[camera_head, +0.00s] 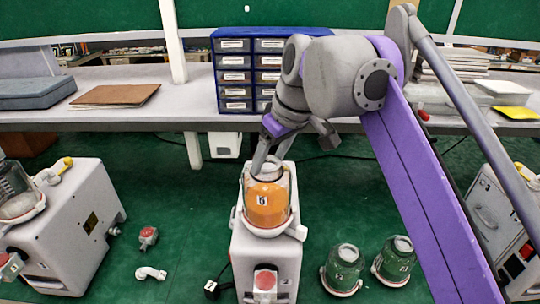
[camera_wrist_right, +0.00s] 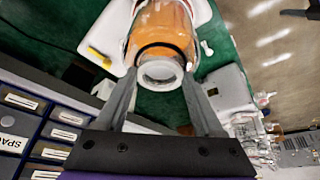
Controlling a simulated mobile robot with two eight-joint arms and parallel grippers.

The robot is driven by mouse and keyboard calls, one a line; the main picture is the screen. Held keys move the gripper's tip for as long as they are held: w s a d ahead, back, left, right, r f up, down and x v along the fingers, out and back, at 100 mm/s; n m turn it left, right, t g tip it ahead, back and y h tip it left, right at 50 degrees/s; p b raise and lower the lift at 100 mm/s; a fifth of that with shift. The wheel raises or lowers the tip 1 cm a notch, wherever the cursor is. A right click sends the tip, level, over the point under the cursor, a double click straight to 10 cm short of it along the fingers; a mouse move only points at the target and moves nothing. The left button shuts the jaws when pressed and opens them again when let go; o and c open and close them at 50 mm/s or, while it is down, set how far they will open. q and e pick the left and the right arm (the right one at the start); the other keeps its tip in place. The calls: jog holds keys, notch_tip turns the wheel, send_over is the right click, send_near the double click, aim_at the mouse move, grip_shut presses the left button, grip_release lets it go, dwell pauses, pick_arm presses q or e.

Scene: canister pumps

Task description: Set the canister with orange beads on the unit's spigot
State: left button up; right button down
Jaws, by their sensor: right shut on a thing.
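The canister with orange beads (camera_head: 267,203) has a clear body and a label reading 6. It stands about upright over the white ring on top of the middle white unit (camera_head: 266,255). My right gripper (camera_head: 263,172) comes down from above and is shut on the canister's top end. In the right wrist view the two fingers (camera_wrist_right: 161,80) hold the narrow end of the orange canister (camera_wrist_right: 163,30), at a dark band. The spigot is hidden beneath the canister, and I cannot tell whether it is fully seated. My left gripper is not in view.
Two green-filled canisters (camera_head: 344,267) (camera_head: 394,258) stand right of the middle unit. Another white unit (camera_head: 80,222) with a canister is at left, and one (camera_head: 505,225) at right. A white elbow pipe (camera_head: 150,273) and a red-topped part (camera_head: 148,237) lie on the green floor. A blue drawer cabinet (camera_head: 236,75) stands behind.

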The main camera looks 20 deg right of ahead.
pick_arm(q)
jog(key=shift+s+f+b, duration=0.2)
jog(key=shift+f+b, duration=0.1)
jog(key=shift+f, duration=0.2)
pick_arm(e)
jog(key=shift+f, duration=0.8)
grip_release()
